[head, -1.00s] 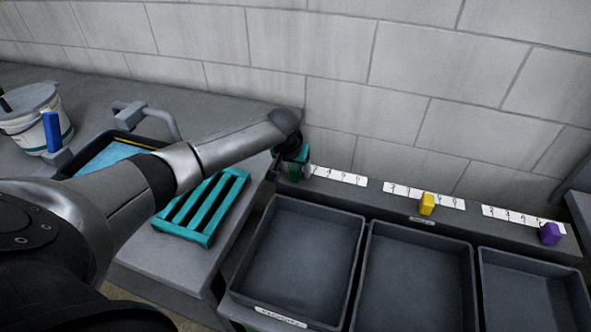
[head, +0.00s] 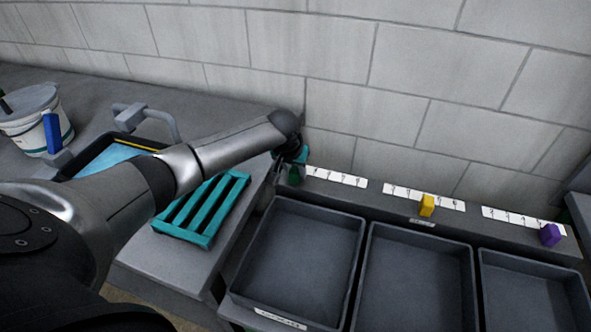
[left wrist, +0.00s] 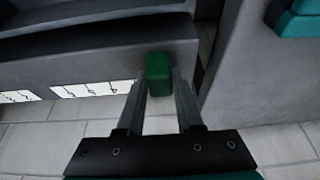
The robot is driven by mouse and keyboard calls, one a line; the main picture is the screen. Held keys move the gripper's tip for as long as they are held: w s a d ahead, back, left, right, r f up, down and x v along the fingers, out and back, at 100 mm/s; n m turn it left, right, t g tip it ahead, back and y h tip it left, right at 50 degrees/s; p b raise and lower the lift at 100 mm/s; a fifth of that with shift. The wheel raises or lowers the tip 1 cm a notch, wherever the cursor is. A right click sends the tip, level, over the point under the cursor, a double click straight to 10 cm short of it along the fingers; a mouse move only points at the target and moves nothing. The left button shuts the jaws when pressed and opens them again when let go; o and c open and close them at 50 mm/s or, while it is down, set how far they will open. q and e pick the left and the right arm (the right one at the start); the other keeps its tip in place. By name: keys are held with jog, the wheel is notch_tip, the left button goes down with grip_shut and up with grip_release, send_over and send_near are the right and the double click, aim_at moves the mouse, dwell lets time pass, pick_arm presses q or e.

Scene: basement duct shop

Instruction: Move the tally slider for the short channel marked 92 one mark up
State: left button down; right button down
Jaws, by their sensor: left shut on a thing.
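A green slider block (head: 294,176) sits at the left end of the ledge, beside the left numbered strip (head: 337,176). My left gripper (head: 298,162) is over it, and its fingertips are mostly hidden in the head view. In the left wrist view my left gripper (left wrist: 160,88) is shut on the green slider (left wrist: 158,74), with a finger on each side. A yellow slider (head: 427,205) stands at the middle strip (head: 424,197), and a purple slider (head: 550,234) at the right strip (head: 523,220). The marking 92 is not readable. My right gripper is not in view.
Three dark trays stand before the ledge: left (head: 245,290), middle (head: 362,290), right (head: 482,290). A teal slatted rack (head: 205,208), a dark tray with a blue sheet (head: 112,158) and a white bucket (head: 20,125) are at left. The block wall rises behind the ledge.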

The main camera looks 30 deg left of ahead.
pick_arm(q)
jog(key=shift+d, duration=0.1)
dwell(0.8)
jog(key=d, duration=0.1)
jog(key=d+p, duration=0.1)
jog(key=d, duration=0.1)
jog(key=shift+w+r+p, duration=0.1)
jog(key=shift+w+p, duration=0.2)
jog(key=shift+w, duration=0.05)
jog(key=shift+w+d, duration=0.1)
jog(key=shift+d, duration=0.3)
jog(key=c, duration=0.6)
grip_release()
jog(key=shift+o, duration=0.2)
jog(key=p+v, duration=0.3)
jog(key=v, duration=1.2)
jog(key=shift+p, duration=0.4)
